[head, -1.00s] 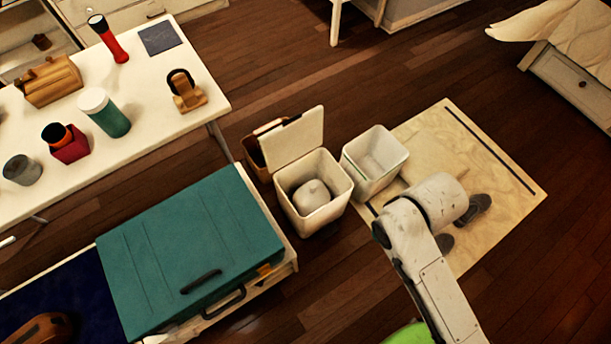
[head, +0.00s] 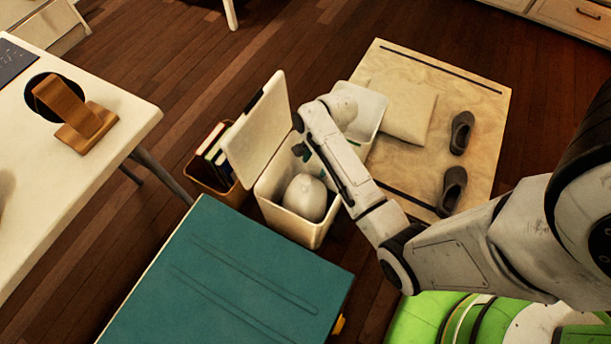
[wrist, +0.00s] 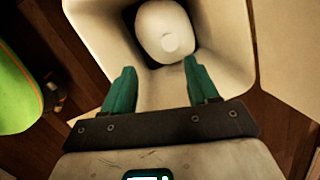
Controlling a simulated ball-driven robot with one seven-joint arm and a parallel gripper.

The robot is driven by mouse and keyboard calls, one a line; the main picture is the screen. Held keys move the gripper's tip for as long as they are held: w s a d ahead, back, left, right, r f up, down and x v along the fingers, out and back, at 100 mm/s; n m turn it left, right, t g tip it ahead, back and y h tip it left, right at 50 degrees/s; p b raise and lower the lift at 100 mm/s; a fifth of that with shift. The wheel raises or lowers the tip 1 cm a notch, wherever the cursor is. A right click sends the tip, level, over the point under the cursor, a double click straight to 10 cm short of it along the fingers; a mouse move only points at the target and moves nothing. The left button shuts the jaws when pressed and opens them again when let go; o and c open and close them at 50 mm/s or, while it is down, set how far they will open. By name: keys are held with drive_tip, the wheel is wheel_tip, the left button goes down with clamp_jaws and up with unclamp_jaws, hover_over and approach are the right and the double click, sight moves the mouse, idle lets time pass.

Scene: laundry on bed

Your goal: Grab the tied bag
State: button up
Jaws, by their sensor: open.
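The tied bag (head: 306,197) is a white, rounded bundle inside an open white bin (head: 287,220). In the wrist view the bag (wrist: 164,30) lies in the bin's dark interior, with a small knot-like bump facing me. My gripper (wrist: 162,82) is open, with two green fingers apart and nothing between them. The fingers are over the near part of the bin (wrist: 235,50), and the bag is beyond their tips. In the head view my gripper (head: 302,150) is small and partly hidden by my arm, near the bin's top.
The bin's raised lid (head: 258,130) stands on its left. A brown box with books (head: 212,160) is behind it. A teal case (head: 220,280) is in front.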

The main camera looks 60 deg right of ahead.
wheel_tip(320, 180, down, 7)
drive_tip(key=w+d+m+b, duration=0.2)
drive_tip(key=m+b, duration=0.2)
drive_tip(key=b, duration=0.3)
approach(303, 191)
drive_tip(key=shift+d+f+y, duration=0.4)
drive_tip(key=shift+d+f, duration=0.35)
drive_tip(key=shift+f, duration=0.15)
drive_tip(key=b+x, duration=0.2)
drive_tip(key=x, duration=0.1)
drive_tip(key=b+x, duration=0.1)
drive_tip(key=x, duration=0.1)
drive_tip(key=shift+a, duration=0.35)
clamp_jaws()
drive_tip(key=shift+r, duration=0.1)
